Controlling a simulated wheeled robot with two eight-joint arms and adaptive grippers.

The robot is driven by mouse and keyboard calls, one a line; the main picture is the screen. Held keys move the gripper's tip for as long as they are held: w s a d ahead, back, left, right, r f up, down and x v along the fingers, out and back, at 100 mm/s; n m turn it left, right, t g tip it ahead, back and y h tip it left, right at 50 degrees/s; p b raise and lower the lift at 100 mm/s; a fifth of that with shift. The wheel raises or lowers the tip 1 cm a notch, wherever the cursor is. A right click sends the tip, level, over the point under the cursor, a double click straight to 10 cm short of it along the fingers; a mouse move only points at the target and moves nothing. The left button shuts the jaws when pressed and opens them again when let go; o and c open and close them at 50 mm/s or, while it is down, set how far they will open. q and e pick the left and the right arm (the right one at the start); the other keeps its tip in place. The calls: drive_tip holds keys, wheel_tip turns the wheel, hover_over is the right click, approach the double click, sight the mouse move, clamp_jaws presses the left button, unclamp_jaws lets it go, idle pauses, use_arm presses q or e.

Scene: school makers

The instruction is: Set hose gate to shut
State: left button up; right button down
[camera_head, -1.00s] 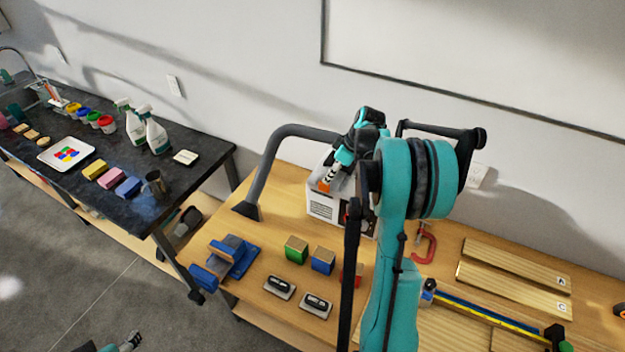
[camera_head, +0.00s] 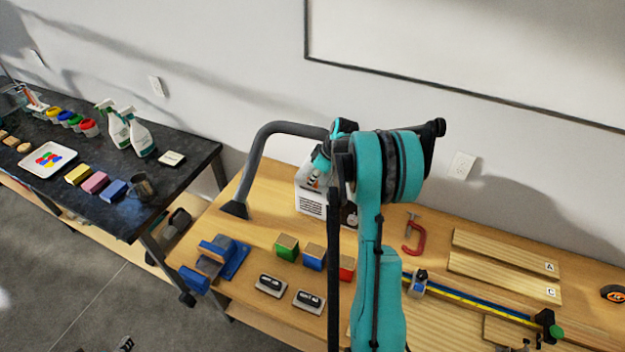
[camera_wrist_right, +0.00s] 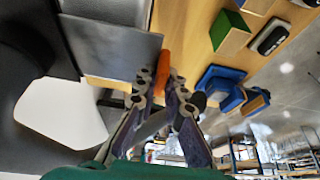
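The white extractor box (camera_head: 310,204) with a grille stands on the wooden bench, partly hidden behind my right arm. A thick grey hose (camera_head: 258,158) arches from the bench toward it. In the right wrist view an orange tab (camera_wrist_right: 162,66), apparently the gate's handle, sits beside a grey plate (camera_wrist_right: 112,48). My right gripper (camera_wrist_right: 161,78) has its fingertips close together on both sides of this tab and appears shut on it. In the head view the gripper (camera_head: 314,178) is at the box, its tips hard to make out. My left gripper (camera_head: 126,344) barely shows at the bottom edge.
Green (camera_head: 286,248) and blue (camera_head: 313,257) blocks, two dark-topped erasers or tools and a blue vise (camera_head: 222,258) lie in front of the box. A red clamp (camera_head: 414,238) and boards (camera_head: 500,255) are to the right. A dark table (camera_head: 110,165) stands left.

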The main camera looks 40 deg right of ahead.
sight(320, 178)
drive_tip(key=d, duration=0.1)
drive_tip(key=w+d, duration=0.1)
drive_tip(key=d, duration=0.1)
drive_tip(key=w+d+b, duration=0.1)
drive_tip(key=d, duration=0.1)
drive_tip(key=shift+w, duration=0.25)
drive_tip(key=shift+w+d, duration=0.15)
drive_tip(key=shift+d, duration=0.15)
drive_tip(key=shift+r, duration=0.1)
drive_tip(key=c, duration=1.6)
unclamp_jaws()
drive_tip(key=shift+d, duration=0.1)
drive_tip(key=shift+w, duration=0.1)
drive_tip(key=v, duration=1.2)
